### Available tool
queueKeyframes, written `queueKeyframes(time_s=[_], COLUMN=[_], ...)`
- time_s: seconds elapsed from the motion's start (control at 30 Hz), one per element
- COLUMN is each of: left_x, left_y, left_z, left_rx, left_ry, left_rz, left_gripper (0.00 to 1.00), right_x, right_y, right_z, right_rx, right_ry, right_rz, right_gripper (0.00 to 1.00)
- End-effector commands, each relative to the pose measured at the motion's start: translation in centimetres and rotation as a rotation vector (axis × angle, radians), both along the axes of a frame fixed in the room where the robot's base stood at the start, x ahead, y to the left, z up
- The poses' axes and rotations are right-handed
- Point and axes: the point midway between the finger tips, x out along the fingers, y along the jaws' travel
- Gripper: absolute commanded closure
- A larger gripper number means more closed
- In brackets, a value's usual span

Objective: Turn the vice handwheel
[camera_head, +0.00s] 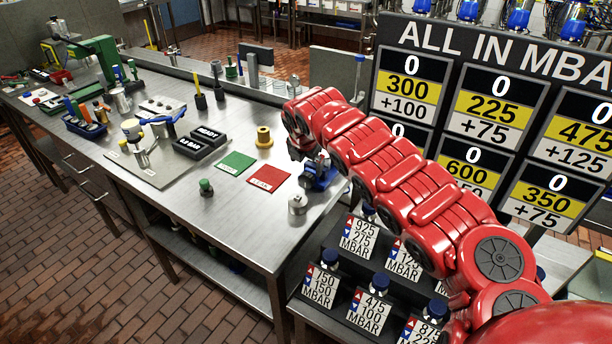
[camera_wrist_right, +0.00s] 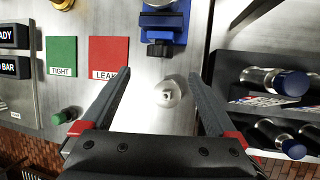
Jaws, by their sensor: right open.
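The blue vice (camera_head: 318,178) stands at the right end of the steel table. In the right wrist view the vice (camera_wrist_right: 172,28) is at the top centre, beyond my fingertips, with a dark block-like part (camera_wrist_right: 158,49) on its near side. I cannot tell clearly which part is its handwheel. My right gripper (camera_wrist_right: 160,75) is open and empty, with fingers spread. A silver round knobbed piece (camera_wrist_right: 168,93) appears between the fingers, untouched; in the head view it stands in front of the vice (camera_head: 298,203). In the head view my red right arm partly hides the vice. My left gripper is not in view.
A red LEAK pad (camera_head: 269,180), a green TIGHT pad (camera_head: 236,163) and a brass spool (camera_head: 264,137) lie left of the vice. A small green-topped piece (camera_head: 206,187) stands nearer. A dark rack (camera_head: 380,285) of labelled valves stands beyond the table's right edge.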

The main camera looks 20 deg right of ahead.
Motion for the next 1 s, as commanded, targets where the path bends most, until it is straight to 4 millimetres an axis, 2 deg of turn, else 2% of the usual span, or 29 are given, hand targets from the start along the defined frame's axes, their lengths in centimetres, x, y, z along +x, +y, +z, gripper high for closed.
queueKeyframes(time_s=[0.13,0.37,0.6,0.83,1.0], left_x=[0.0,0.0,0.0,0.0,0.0], left_y=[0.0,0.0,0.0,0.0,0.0], left_z=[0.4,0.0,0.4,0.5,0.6], left_rx=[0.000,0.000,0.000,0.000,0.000], left_ry=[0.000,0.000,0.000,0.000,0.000], left_rz=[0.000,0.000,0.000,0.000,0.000], left_gripper=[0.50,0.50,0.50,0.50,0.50], right_x=[0.7,1.8,2.9,4.1,4.2], right_y=[-0.1,-0.5,-1.0,-1.1,-1.6], right_z=[-2.1,-4.6,-7.1,-8.6,-9.5], right_rx=[0.002,0.003,0.005,0.010,0.005], right_ry=[0.006,0.004,0.003,-0.007,-0.002], right_rz=[0.002,0.004,0.003,0.005,0.003], right_gripper=[0.06,0.06,0.06,0.06,0.06])
